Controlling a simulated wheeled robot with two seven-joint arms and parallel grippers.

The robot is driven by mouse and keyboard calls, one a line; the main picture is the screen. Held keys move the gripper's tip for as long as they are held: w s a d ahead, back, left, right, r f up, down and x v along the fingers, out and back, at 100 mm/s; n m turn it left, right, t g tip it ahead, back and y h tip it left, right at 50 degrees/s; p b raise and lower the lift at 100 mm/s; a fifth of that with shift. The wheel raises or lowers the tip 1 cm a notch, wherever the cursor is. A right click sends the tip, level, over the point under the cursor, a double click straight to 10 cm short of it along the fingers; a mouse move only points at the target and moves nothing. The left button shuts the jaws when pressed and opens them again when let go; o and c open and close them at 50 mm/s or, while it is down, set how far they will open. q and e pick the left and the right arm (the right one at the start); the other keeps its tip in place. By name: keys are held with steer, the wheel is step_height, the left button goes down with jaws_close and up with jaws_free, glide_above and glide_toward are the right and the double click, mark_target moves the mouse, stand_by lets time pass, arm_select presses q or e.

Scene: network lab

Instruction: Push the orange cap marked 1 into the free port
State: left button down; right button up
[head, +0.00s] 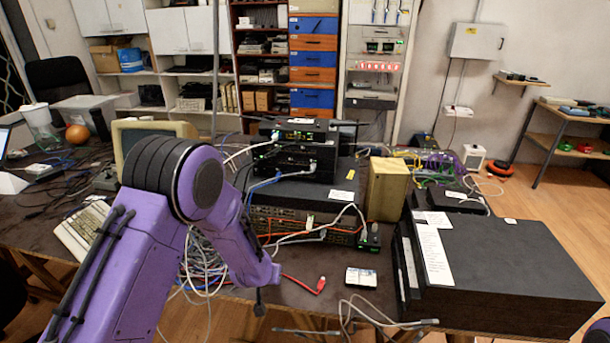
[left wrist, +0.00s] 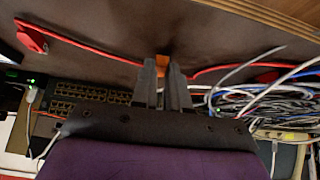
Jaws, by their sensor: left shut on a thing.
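My left arm reaches in from the left in the head view, and its gripper (head: 260,303) hangs near the table's front edge, in front of the stacked network devices. In the left wrist view the two dark fingers (left wrist: 166,82) are shut on a small orange cap (left wrist: 162,62), which shows at their tips. Its mark cannot be read. A network device with rows of ports (left wrist: 90,95) lies left of the fingers in that view, apart from the cap. I cannot tell which port is free. My right gripper is not in view.
A red cable (left wrist: 100,52) lies on the dark table, with a red plug (head: 320,286) at one end. Bundled grey and white cables (left wrist: 250,105) crowd one side of the fingers. A large black case (head: 500,265) fills the table's right end.

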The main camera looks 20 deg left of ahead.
arm_select(q)
steer(key=shift+r+p, duration=2)
steer(key=shift+r, duration=0.25)
